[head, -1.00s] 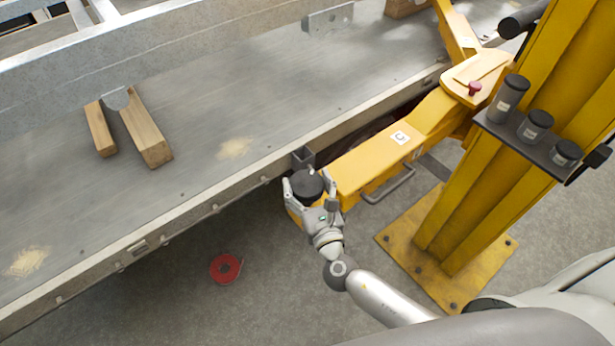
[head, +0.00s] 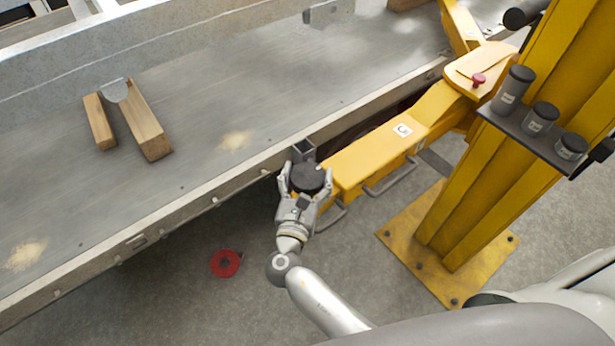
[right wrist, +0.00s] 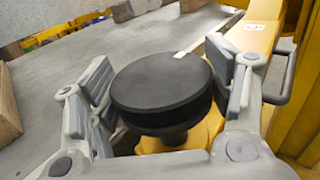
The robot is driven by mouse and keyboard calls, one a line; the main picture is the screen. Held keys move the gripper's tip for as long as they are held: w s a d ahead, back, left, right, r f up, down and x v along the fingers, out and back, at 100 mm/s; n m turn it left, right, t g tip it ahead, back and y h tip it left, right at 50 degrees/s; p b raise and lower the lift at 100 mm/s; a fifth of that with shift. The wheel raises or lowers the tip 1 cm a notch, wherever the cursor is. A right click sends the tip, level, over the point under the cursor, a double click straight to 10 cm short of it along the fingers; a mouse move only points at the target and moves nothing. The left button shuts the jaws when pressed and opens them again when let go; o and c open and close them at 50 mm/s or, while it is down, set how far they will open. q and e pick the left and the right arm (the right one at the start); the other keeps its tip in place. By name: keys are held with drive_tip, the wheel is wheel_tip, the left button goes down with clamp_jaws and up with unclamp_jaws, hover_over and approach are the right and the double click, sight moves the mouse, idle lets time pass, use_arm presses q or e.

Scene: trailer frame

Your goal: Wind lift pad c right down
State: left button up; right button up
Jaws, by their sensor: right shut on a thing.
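Lift pad c is a round black pad (head: 307,178) at the end of a yellow lift arm (head: 365,160) that carries a white label with a dark letter. My right gripper (head: 306,180) has its fingers on either side of the pad and is shut on it. In the right wrist view the pad (right wrist: 162,88) sits between the finger pads, its top face level with them and a dark stem below it. The pad is beside the trailer frame's edge, near a small square bracket (head: 303,149). My left gripper is not in view.
The grey trailer deck (head: 200,120) runs diagonally along the left, with wooden blocks (head: 145,125) on it. A yellow post (head: 470,190) stands at the right with a shelf of dark cylinders (head: 540,118).

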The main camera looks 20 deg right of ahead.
drive_tip(key=shift+r, duration=0.2)
drive_tip(key=o, duration=1)
drive_tip(key=shift+o, duration=0.2)
drive_tip(key=shift+f, duration=0.1)
drive_tip(key=shift+s+a, duration=0.1)
drive_tip(key=shift+s, duration=0.05)
drive_tip(key=v, duration=1.1)
drive_tip(key=shift+s, duration=0.3)
drive_tip(key=shift+a, duration=0.1)
